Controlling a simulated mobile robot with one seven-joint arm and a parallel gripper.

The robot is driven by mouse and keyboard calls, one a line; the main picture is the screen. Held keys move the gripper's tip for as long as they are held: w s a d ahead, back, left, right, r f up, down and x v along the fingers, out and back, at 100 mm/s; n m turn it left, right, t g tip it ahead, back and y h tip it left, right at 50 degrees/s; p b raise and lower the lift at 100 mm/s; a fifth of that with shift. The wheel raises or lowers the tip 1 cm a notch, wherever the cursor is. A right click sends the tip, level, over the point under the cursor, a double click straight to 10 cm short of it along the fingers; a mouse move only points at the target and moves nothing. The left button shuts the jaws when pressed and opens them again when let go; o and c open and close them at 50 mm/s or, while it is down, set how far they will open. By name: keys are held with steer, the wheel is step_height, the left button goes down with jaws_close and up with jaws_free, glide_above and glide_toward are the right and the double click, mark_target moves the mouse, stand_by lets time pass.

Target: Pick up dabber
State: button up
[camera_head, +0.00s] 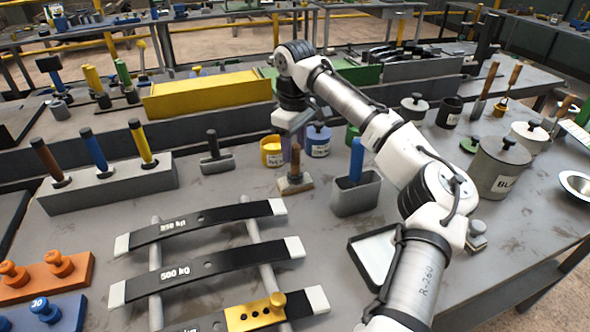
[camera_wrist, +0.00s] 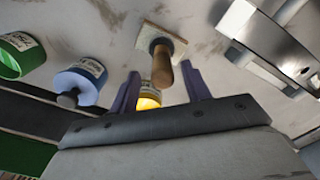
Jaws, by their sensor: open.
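What looks like the dabber is a brown wooden handle standing on a pale, square, stained pad (camera_head: 294,185) on the grey bench. In the wrist view the dabber (camera_wrist: 163,68) has its handle pointing towards the camera, with a dark collar at the pad. My gripper (camera_head: 291,150) is above it in the head view, and its fingers partly hide the handle. In the wrist view my gripper (camera_wrist: 160,85) is open, with one purple finger on each side of the handle's end. No clear contact shows.
Yellow (camera_head: 271,151) and blue (camera_head: 318,140) pots stand just behind. A grey holder (camera_head: 356,197) with a blue handle is to the right. A grey block (camera_head: 216,163) with a dark handle is to the left. Black spring bars (camera_head: 205,262) lie in front. Some bench surface around the dabber is bare.

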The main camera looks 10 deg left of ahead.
mark_target(295, 174)
steer(key=f, duration=0.4)
steer(key=shift+s+d+p, duration=0.15)
steer(key=shift+s+p, duration=0.1)
steer(key=shift+p, duration=0.15)
jaws_close()
